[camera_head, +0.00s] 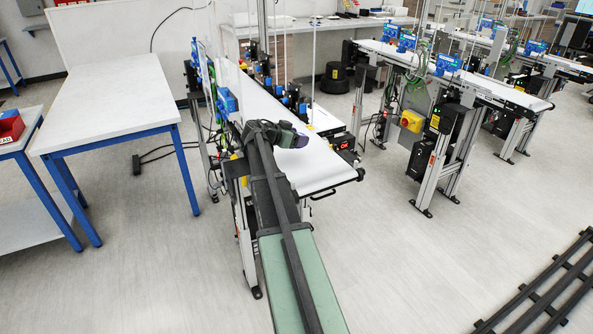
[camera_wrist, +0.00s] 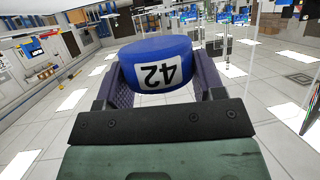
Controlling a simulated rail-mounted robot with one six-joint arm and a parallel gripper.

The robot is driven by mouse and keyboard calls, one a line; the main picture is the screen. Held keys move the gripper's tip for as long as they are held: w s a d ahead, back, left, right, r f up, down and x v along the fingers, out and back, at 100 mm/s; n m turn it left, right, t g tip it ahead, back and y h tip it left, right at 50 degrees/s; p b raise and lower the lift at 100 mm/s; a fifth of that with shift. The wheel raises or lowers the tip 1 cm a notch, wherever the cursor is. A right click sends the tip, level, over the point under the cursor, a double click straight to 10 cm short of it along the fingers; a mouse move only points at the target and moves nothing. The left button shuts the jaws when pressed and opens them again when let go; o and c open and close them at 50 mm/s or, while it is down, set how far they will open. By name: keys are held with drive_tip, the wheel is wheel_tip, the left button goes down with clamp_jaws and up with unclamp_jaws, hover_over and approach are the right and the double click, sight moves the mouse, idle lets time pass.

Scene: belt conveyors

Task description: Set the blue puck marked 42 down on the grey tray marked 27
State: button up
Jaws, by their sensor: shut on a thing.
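The blue puck marked 42 (camera_wrist: 155,64) is between the two purple fingers of my gripper (camera_wrist: 156,76) in the wrist view. Its white label reads upside down there. My gripper (camera_head: 292,135) is shut on the puck and shows in the head view at the end of my outstretched arm, in line with the near part of a white conveyor. The puck cannot be made out in the head view. I cannot make out a grey tray marked 27 in either view.
The white conveyor belt (camera_head: 320,172) has posts and blue sensor boxes along its sides. A white table (camera_head: 105,105) with blue legs stands left, with a red bin (camera_head: 10,127) on another table. More conveyors (camera_head: 460,80) stand right. Dark rails (camera_head: 545,290) lie lower right.

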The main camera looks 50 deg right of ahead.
sight(297, 158)
wheel_tip(297, 158, down, 6)
drive_tip(key=b, duration=0.4)
drive_tip(key=shift+r, duration=0.1)
drive_tip(key=shift+a+r, duration=0.1)
drive_tip(key=shift+r, duration=0.15)
drive_tip(key=shift+f, duration=0.2)
drive_tip(key=o, duration=0.9)
drive_tip(key=shift+o, duration=0.2)
drive_tip(key=shift+r, duration=0.1)
